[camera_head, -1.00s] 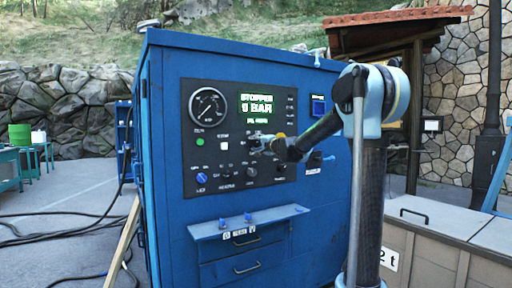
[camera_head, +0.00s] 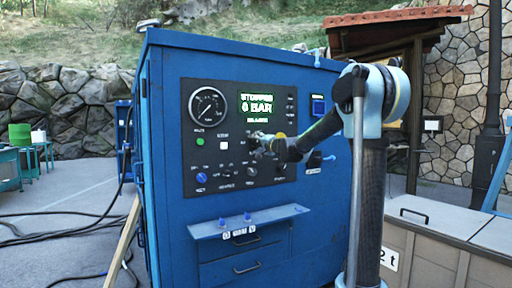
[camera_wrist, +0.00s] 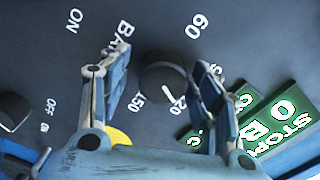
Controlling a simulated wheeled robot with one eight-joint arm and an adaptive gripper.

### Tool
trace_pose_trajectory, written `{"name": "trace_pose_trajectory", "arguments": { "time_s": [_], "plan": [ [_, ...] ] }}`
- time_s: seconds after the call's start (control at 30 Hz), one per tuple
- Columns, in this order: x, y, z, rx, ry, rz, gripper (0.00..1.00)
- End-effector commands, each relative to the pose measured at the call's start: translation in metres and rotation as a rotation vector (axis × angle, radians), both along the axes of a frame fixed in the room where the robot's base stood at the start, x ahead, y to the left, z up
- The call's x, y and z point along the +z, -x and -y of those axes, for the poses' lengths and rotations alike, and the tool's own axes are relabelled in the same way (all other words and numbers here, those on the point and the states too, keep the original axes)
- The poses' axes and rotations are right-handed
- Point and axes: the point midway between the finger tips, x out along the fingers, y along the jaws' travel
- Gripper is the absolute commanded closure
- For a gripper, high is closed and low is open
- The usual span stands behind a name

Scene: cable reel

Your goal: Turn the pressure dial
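The pressure dial (camera_wrist: 165,80) is a round dark knob with a white pointer line, on a dark panel marked BAR, 60, 120 and 150. The pointer points toward the 120 mark in the wrist view. My gripper (camera_wrist: 162,57) is open, with one blue-grey finger on each side of the knob. The fingers look slightly apart from it; contact cannot be told. In the head view my gripper (camera_head: 260,143) is at the panel below the green display (camera_head: 257,105) and hides the dial. The display reads STOPPED with a BAR value; its digit is hard to read.
The blue cabinet (camera_head: 240,65) carries a round gauge (camera_head: 208,105), a green button (camera_head: 200,142), a white button (camera_head: 224,146) and a blue knob (camera_head: 201,178). A small shelf (camera_head: 249,220) juts out below.

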Motion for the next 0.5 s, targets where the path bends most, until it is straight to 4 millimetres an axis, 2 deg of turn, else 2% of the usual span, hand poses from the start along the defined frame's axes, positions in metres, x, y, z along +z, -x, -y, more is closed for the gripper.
{"name": "trace_pose_trajectory", "arguments": {
  "time_s": [0.3, 0.5],
  "plan": [
    [0.001, 0.001, 0.000, 0.001, -0.001, 0.000, 0.41],
    [0.001, 0.015, 0.010, 0.000, -0.002, -0.001, 0.41]
  ]
}}
